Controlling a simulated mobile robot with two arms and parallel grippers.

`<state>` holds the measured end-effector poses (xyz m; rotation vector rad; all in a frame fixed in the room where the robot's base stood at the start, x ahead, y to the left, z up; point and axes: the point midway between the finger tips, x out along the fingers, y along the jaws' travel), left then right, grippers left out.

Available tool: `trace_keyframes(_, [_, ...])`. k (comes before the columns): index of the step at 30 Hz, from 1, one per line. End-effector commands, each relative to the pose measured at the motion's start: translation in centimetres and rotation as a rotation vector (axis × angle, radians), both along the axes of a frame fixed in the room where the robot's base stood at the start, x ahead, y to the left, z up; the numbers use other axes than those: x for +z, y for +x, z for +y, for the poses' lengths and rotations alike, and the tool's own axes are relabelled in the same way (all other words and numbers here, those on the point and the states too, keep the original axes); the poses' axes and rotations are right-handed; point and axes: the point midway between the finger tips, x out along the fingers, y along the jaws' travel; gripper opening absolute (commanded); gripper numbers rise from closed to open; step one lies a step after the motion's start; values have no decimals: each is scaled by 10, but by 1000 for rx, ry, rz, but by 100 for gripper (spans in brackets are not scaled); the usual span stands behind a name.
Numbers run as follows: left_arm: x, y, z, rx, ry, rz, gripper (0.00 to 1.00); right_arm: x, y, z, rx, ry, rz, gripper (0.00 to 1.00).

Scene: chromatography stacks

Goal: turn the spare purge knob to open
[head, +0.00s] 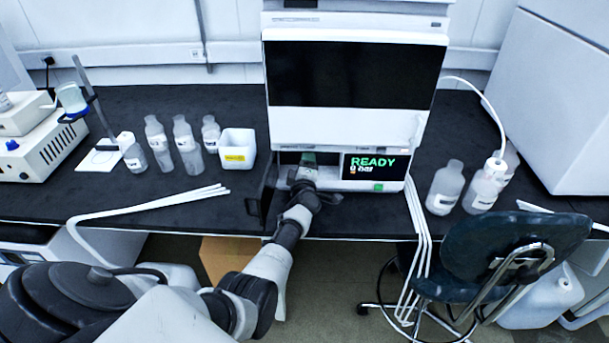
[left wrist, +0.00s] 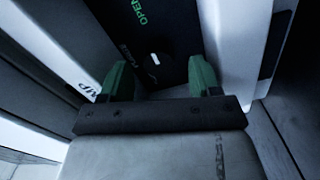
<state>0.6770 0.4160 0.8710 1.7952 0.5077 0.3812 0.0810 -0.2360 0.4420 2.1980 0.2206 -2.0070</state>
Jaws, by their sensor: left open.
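In the left wrist view, a small dark knob (left wrist: 154,61) with a white mark sits on a black panel (left wrist: 176,28). Green lettering reading "OPEN" and a fainter printed word lie on the panel beyond it. My left gripper (left wrist: 160,78) is open, its two green fingers on either side of the knob's line, with a gap around the knob. I cannot tell how near the fingertips are to the panel. In the head view my left gripper (head: 307,162) reaches into the lower front of the white instrument stack (head: 350,128), and the arm hides the knob. My right gripper is not in view.
A display (head: 374,166) reading "READY" is right of the gripper. A dark open door (head: 258,194), a white bin (head: 238,146) and several bottles stand to the left. More bottles (head: 445,188) stand right. White tubes hang over the bench edge, and a chair (head: 510,245) stands front right.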

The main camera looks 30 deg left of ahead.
Motion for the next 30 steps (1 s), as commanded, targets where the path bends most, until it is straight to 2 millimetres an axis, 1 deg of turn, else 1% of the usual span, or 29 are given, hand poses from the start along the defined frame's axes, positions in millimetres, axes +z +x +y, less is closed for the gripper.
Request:
trace_keyframes(1, [2,-10,-8,-2,-3,1,63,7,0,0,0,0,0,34])
trace_keyframes(6, [0,-38,-24,-1,-4,2,63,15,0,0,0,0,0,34])
trace_keyframes(9, [0,-51,-32,-1,-3,2,63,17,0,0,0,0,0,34])
trace_keyframes(12, [0,-60,-38,-1,0,3,63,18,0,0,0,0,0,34])
trace_keyframes(18, [0,-66,-41,-1,1,2,63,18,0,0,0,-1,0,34])
trace_keyframes(30, [0,-66,-41,-1,0,2,63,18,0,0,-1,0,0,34])
